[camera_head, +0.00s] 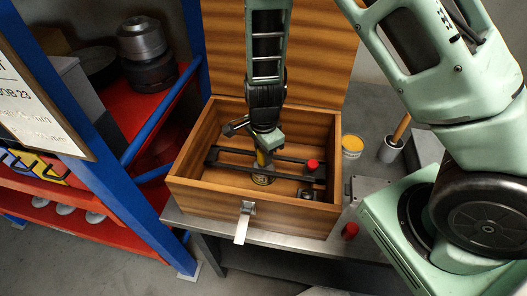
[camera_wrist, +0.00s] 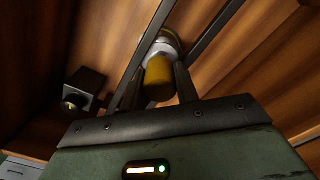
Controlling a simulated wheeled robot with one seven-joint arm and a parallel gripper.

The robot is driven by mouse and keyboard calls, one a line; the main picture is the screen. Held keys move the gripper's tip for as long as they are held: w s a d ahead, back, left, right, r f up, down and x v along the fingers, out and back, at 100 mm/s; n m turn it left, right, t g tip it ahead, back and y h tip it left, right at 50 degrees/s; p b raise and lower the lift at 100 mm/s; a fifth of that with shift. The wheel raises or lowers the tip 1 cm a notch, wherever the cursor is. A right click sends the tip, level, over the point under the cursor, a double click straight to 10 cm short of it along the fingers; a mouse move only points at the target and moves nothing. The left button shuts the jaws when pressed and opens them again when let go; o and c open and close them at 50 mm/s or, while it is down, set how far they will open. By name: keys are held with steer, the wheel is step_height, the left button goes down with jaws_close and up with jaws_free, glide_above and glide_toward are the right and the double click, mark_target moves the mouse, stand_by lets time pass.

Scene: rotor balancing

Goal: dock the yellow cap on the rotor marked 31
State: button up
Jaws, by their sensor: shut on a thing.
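My gripper (camera_head: 262,151) reaches down into an open wooden box (camera_head: 205,190). It is shut on the yellow cap (camera_wrist: 158,80), which shows as a yellow cylinder between the fingers in the wrist view. A round metallic piece (camera_wrist: 165,42) sits just beyond the cap's far end; I cannot tell whether they touch. In the head view a small round dark piece with a yellowish band (camera_head: 262,179) lies below my gripper. No 31 is readable, so I cannot tell which piece is the marked rotor.
A dark two-rail frame (camera_head: 232,151) spans the box, with a red knob (camera_head: 312,165) at its right. A small dark block (camera_head: 306,194) sits in the right front corner. Outside stand a yellow-topped tub (camera_head: 352,146) and a metal cup (camera_head: 391,149). The lid (camera_head: 325,45) is raised behind.

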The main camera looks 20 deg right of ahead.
steer(key=shift+f+b, duration=0.45)
steer(key=shift+f, duration=0.25)
steer(key=shift+r+p, duration=0.85)
steer(key=shift+p, duration=0.2)
stand_by(0.5)
steer(key=shift+f+b, duration=0.7)
steer(key=shift+f, duration=0.2)
stand_by(0.3)
steer(key=o, duration=0.7)
steer(key=shift+r, duration=0.15)
step_height(320, 180, up, 11)
steer(key=p, duration=1)
steer(key=shift+p, duration=0.35)
